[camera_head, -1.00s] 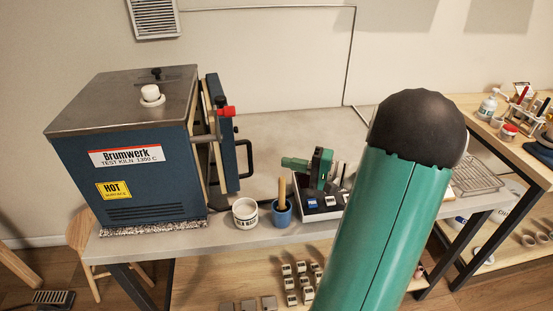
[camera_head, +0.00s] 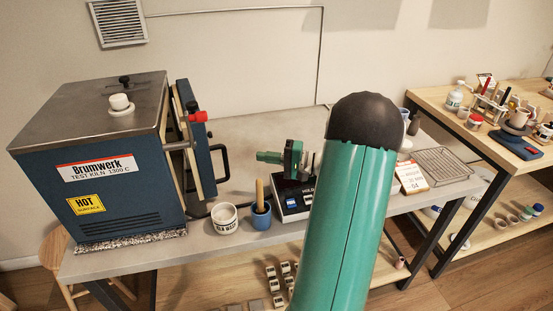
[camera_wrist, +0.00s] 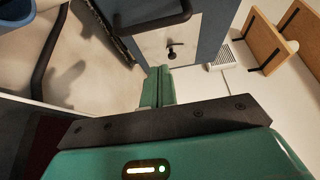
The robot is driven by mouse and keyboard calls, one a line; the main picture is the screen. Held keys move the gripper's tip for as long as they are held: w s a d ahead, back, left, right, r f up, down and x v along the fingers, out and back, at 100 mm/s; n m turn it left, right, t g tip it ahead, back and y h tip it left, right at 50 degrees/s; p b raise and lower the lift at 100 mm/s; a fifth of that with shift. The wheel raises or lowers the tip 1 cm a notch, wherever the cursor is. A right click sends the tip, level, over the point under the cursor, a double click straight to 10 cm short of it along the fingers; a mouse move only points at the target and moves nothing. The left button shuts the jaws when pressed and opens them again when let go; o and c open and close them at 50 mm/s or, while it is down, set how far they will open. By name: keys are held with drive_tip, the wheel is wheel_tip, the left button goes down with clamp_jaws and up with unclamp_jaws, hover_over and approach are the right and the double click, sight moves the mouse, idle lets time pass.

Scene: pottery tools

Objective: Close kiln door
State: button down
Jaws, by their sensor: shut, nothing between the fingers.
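The blue kiln (camera_head: 130,210) stands at the left of the table in the head view. Its thick blue door (camera_head: 203,155) is on its right side, and a pale gap shows between door and body. The door has a black loop handle (camera_head: 222,165) and a red knob (camera_head: 198,116). My gripper (camera_head: 262,157) is to the right of the handle, apart from it, with its fingers pointing at the door. In the wrist view my green fingers (camera_wrist: 158,86) are shut and empty. The blue door panel (camera_wrist: 210,25) and black handle (camera_wrist: 155,18) show beyond them.
A white cup (camera_head: 224,220) and a blue pot (camera_head: 261,216) with a wooden handle stand before the door. A wire rack (camera_head: 443,165) is farther right. Bare table shows behind my gripper.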

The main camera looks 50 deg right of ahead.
sight(225, 163)
drive_tip(key=w+a, duration=0.4)
drive_tip(key=a, duration=0.2)
drive_tip(key=shift+w, duration=0.3)
drive_tip(key=shift+a, duration=1.2)
